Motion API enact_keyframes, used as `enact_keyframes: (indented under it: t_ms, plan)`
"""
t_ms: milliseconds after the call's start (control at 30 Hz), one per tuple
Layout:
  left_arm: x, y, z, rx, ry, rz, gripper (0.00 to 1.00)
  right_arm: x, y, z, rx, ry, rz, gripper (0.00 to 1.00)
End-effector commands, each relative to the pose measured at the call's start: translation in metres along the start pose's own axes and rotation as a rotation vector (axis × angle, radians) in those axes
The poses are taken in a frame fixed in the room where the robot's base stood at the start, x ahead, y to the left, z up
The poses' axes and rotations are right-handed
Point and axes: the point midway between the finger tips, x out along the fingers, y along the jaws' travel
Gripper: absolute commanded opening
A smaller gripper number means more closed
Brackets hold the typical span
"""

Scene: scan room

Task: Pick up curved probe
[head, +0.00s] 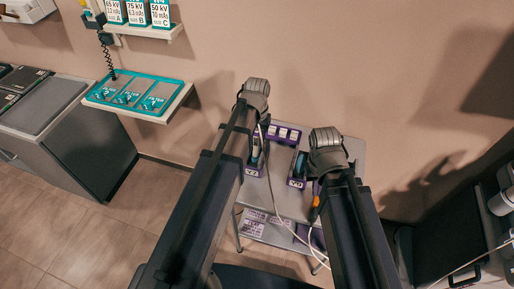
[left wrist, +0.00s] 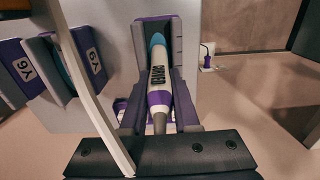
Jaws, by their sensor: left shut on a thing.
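A probe (left wrist: 158,82) with a white body, purple band and teal head lies along a purple-edged grey holder (left wrist: 177,28) in the left wrist view. Its label is too small to read, so I cannot tell its kind from it.
The small grey cart (head: 285,196) carries other purple holders (head: 297,178), one with a blue-grey item. A white cable (head: 272,195) hangs across the cart. A wall shelf with a teal panel (head: 140,94) and a dark cabinet (head: 85,150) stand left. The tiled floor at left is clear.

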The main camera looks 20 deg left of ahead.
Motion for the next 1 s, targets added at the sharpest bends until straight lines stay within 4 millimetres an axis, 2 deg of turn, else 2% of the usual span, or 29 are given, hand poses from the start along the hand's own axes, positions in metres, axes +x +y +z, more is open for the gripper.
enact_keyframes:
  t_ms: [367, 567, 767, 1000]
  plan:
    - [-0.001, 0.0, 0.0, 0.0, 0.0, 0.0, 0.0, -0.001, 0.0, 0.0, 0.0, 0.0, 0.0, 0.0]
    - [-0.009, 0.0, 0.0, 0.0, 0.0, 0.0, 0.0, -0.009, 0.001, 0.001, 0.0, 0.0, 0.0, 0.0]
    - [-0.031, 0.0, 0.0, 0.0, 0.0, 0.0, 0.0, -0.031, 0.003, 0.002, 0.0, 0.0, 0.0, 0.0]
    - [-0.069, 0.0, 0.0, 0.0, 0.0, 0.0, 0.0, -0.068, 0.006, 0.004, 0.0, 0.0, 0.0, 0.0]
